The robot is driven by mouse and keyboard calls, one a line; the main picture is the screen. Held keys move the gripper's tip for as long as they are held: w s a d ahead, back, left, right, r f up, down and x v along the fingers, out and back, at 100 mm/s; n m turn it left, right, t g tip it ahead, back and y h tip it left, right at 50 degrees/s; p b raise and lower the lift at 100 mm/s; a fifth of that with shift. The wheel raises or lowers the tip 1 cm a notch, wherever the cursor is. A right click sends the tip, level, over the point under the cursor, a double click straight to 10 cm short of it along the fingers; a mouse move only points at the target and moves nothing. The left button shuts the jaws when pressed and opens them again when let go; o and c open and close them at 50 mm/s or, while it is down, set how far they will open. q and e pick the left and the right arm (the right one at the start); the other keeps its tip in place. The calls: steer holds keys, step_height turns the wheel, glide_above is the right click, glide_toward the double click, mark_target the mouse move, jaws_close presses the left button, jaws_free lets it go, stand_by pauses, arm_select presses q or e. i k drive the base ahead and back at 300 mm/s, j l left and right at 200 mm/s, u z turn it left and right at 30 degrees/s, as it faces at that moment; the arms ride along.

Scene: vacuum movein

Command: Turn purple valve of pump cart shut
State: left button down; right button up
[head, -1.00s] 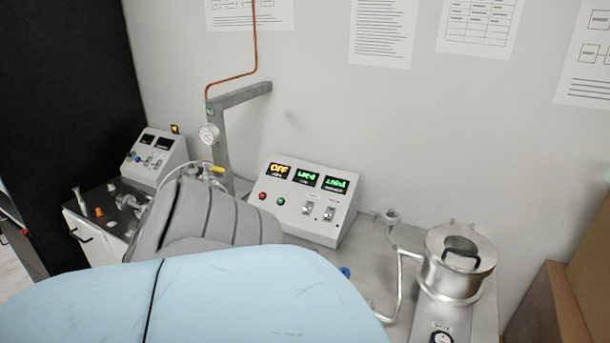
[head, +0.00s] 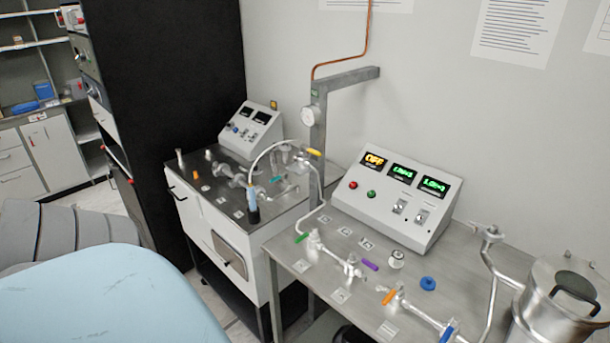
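The purple valve handle (head: 370,266) shows in the head view on the steel-topped bench, in front of the control box. It is a short bar beside the silver pipe fittings (head: 347,267), slanting slightly down to the right. How its angle relates to the pipe is too small to tell. A green handle (head: 301,238) sits to its left and an orange handle (head: 390,296) to its lower right. Neither of my grippers is in view. A pale blue and grey ribbed arm part, which looks like mine, fills the lower left corner, well away from the purple handle.
The control box (head: 392,201) with lit displays stands behind the valves. A blue knob (head: 428,283) and a steel vessel (head: 568,297) are to the right.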

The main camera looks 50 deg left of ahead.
mark_target(353, 255)
steer(key=u, duration=1.2)
